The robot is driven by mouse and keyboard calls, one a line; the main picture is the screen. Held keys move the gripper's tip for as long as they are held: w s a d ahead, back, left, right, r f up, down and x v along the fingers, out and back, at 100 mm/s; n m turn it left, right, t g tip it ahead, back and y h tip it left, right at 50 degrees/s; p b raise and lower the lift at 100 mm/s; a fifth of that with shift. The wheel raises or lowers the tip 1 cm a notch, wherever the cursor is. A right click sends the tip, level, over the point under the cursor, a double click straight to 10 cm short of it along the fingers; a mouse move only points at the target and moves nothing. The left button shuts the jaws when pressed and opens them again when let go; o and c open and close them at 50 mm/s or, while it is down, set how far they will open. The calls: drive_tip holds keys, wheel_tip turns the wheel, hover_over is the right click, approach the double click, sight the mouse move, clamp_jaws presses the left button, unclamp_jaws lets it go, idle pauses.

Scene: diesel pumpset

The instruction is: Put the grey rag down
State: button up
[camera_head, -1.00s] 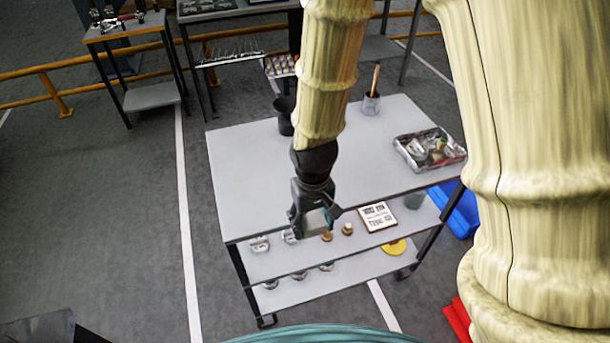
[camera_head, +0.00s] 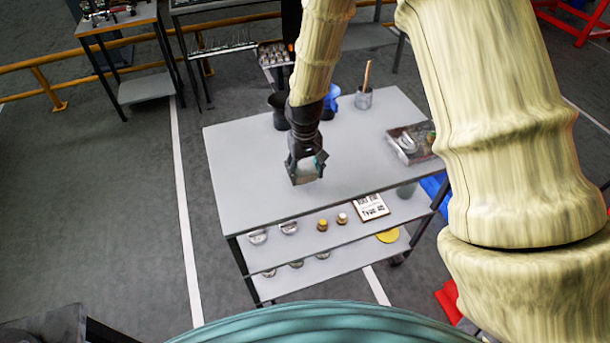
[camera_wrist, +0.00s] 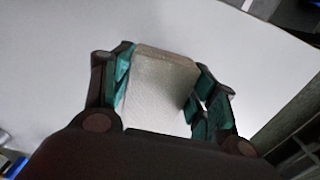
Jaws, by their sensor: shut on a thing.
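My gripper (camera_head: 308,169) is shut on the grey rag (camera_head: 306,173), which shows as a pale grey block between the fingers. In the wrist view the rag (camera_wrist: 160,92) sits between the two teal-padded fingers of my gripper (camera_wrist: 165,85). Its far end points toward the pale top of the table (camera_head: 245,175). The rag appears over the front middle part of the tabletop. I cannot tell whether it touches the surface.
A metal tray of parts (camera_head: 408,143) lies at the table's right end. A cup with a wooden handle (camera_head: 364,97) and a dark container (camera_head: 281,110) stand at the back. Lower shelves hold several small parts and a printed board (camera_head: 371,207). The tabletop's left part is bare.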

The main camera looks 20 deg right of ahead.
sight(305, 169)
drive_tip(key=shift+f+p, duration=0.8)
drive_tip(key=shift+f, duration=0.9)
drive_tip(key=shift+f, duration=0.1)
drive_tip(key=o, duration=1.1)
drive_tip(key=shift+r+b, duration=1.85)
drive_tip(key=shift+r, duration=4.25)
drive_tip(key=shift+s, duration=0.1)
